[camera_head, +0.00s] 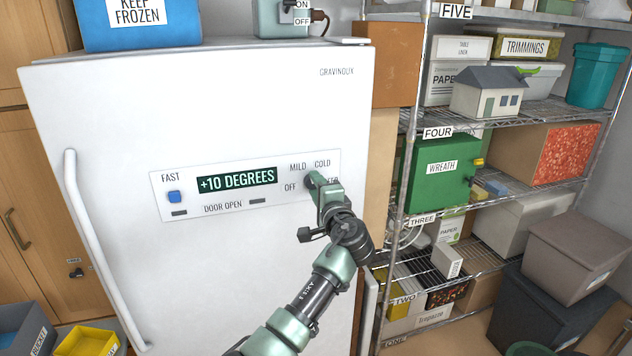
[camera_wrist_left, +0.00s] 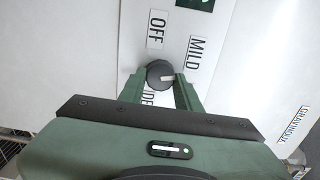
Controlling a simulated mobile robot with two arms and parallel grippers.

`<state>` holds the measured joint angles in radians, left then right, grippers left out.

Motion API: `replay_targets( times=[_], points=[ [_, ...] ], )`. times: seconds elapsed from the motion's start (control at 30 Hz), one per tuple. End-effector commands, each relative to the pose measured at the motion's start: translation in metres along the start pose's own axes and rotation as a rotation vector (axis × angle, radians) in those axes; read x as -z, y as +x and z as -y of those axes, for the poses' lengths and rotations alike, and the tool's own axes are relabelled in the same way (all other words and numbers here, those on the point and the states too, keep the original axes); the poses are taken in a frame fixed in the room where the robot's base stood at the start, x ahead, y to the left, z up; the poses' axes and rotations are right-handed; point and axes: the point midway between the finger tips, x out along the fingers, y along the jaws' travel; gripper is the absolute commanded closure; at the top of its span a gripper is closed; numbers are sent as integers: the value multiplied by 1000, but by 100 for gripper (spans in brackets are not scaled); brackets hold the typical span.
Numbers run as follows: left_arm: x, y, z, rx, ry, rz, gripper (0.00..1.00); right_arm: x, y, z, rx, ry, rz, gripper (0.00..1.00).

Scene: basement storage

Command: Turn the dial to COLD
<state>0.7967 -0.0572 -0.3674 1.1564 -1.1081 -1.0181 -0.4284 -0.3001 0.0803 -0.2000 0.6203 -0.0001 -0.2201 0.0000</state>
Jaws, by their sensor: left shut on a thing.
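The dial (camera_wrist_left: 158,72) is a dark round knob on the white panel of the freezer front. My left gripper (camera_head: 316,182) is at the dial in the head view and covers most of it. In the left wrist view the left gripper's fingers (camera_wrist_left: 176,90) stand on both sides of the knob, shut on it. A pale mark on the knob points to the right in that view. The MILD label (camera_head: 298,167), COLD label (camera_head: 322,162) and OFF label (camera_head: 290,187) surround the dial. A further label at lower right is partly hidden. The right gripper is not in view.
The white freezer (camera_head: 200,90) fills the left and middle, with a display (camera_head: 237,180) reading +10 DEGREES, a blue button (camera_head: 174,197) and a long handle (camera_head: 85,230). A loaded wire shelf (camera_head: 450,222) stands close on the right.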

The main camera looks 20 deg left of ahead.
Motion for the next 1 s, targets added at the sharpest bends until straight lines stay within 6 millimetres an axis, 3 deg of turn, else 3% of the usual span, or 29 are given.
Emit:
replay_targets(
  times=[0.6,1.0],
  points=[
    [0,-1,-1,-3,573,-3,100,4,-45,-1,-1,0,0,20],
    [-1,-1,-4,-3,805,-2,100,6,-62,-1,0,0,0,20]
  ],
)
